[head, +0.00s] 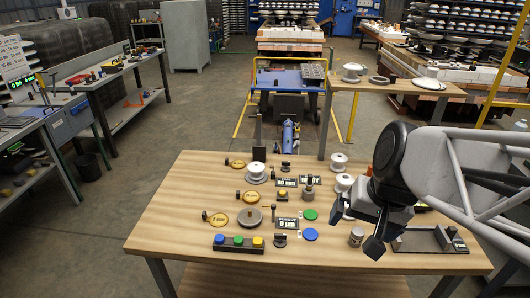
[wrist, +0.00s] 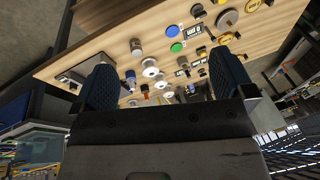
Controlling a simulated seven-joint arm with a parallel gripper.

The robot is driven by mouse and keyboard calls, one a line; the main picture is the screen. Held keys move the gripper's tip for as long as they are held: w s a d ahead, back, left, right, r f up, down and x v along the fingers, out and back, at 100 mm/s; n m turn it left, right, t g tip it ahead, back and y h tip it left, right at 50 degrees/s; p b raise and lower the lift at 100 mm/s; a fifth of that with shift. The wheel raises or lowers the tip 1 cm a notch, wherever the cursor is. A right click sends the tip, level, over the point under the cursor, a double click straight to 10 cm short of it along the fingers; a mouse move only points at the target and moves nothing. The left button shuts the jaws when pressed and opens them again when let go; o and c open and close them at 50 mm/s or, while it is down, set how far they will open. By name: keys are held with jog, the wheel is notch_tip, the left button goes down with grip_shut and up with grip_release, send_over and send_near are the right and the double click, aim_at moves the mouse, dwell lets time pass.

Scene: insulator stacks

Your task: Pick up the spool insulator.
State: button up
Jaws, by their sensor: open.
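Several white spool-shaped insulators stand on the wooden table (head: 180,225). One white piece on a wider base (head: 256,172) is at the left back. Another white spool (head: 338,162) is at the back right, and a further one (head: 344,182) is in front of it. A fourth white piece is partly hidden behind my gripper (head: 376,232). I cannot tell which is the spool insulator named. In the wrist view, white pieces (wrist: 150,72) show beyond and between the fingers of my gripper (wrist: 163,82). The gripper is open, empty, and above the table's right side.
A button box (head: 238,244), grey disc (head: 249,217), green disc (head: 309,215), blue disc (head: 311,234) and small displays (head: 287,224) occupy the table. A grey jar (head: 356,237) and dark tray (head: 430,241) are near the gripper. The front left tabletop is clear.

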jog(key=w+a+f+m+y, duration=0.1)
jog(key=w+a+m+y, duration=0.2)
jog(key=w+a, duration=0.35)
jog(key=w+a+f+m+y, duration=0.1)
jog(key=w+a+m+y, duration=0.15)
jog(key=w, duration=0.65)
jog(key=m+t+y, duration=0.3)
jog(key=m+t, duration=0.1)
jog(key=m, duration=0.8)
send_over(260, 168)
jog(key=s+d, duration=0.5)
jog(key=s, duration=0.8)
notch_tip(260, 168, down, 11)
jog(key=w+f+m+t, duration=0.1)
jog(key=w+f+m, duration=0.1)
jog(key=w+f, duration=0.1)
jog(key=w+a+f+m+t, duration=0.1)
jog(key=w+f+m, duration=0.2)
jog(key=f, duration=0.2)
jog(key=w+a+f+m+t+h, duration=0.1)
jog(key=w+f+m, duration=0.1)
jog(key=w+f, duration=0.1)
jog(key=shift+w+f+m, duration=0.25)
jog(key=shift+w+f, duration=0.05)
jog(key=shift+f, duration=0.25)
jog(key=shift+x, duration=1.25)
jog(key=shift+w+a, duration=0.1)
jog(key=shift+x, duration=2.5)
